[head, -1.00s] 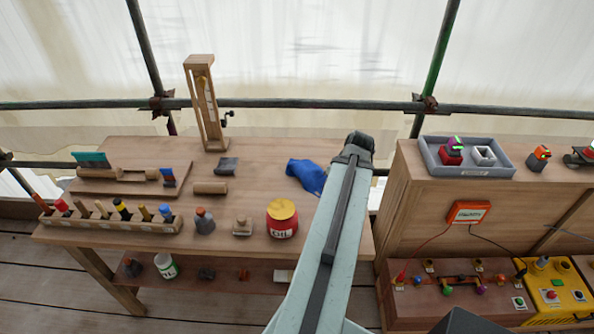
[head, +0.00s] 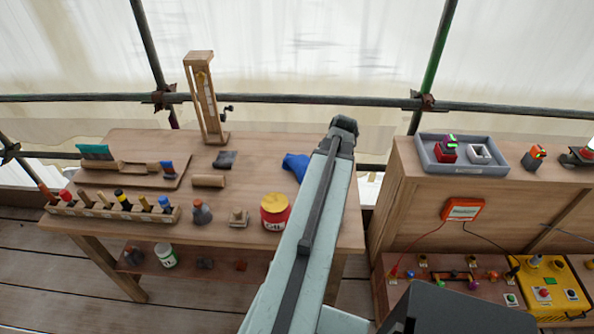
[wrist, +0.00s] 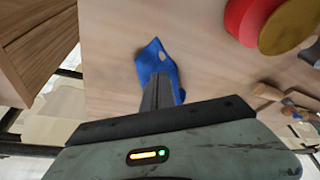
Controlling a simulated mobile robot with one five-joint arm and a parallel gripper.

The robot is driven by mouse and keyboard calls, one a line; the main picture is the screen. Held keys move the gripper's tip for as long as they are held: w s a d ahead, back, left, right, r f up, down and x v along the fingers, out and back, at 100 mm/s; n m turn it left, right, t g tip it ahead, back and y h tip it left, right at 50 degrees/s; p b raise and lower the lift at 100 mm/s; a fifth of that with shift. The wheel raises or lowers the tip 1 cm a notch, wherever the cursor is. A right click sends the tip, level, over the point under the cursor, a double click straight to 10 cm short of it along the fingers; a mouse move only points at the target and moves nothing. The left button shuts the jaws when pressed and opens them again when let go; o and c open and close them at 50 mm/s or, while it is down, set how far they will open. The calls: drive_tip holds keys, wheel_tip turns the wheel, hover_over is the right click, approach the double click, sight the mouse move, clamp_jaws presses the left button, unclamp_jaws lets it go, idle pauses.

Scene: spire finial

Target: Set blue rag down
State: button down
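The blue rag (head: 296,165) shows in the head view at the right end of the wooden workbench (head: 250,180), just left of my arm, which hides part of it. In the wrist view the crumpled rag (wrist: 152,60) lies at the tips of my gripper (wrist: 159,80) and spreads out past them. The dark fingers are close together and look shut on the rag. The rag is at or very near the bench top; whether it touches is unclear. The head view does not show the fingers, hidden by my arm.
The red oil can (head: 275,212) with a yellow lid stands close in front of the rag. A tool rack (head: 110,208) lines the front left edge. Bare wood surrounds the rag.

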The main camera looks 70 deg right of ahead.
drive_tip(key=b, duration=0.2)
hover_over(302, 174)
drive_tip(key=s+a, duration=0.1)
drive_tip(key=s, duration=0.1)
drive_tip(key=f, duration=0.2)
drive_tip(key=shift+b+x, duration=0.9)
drive_tip(key=shift+x, duration=0.35)
drive_tip(key=shift+w+a+f+b, duration=0.15)
drive_tip(key=shift+a+f+b, duration=0.05)
drive_tip(key=shift+f+b, duration=0.1)
wheel_tip(302, 174, down, 5)
drive_tip(key=b, duration=0.5)
drive_tip(key=shift+r, duration=0.1)
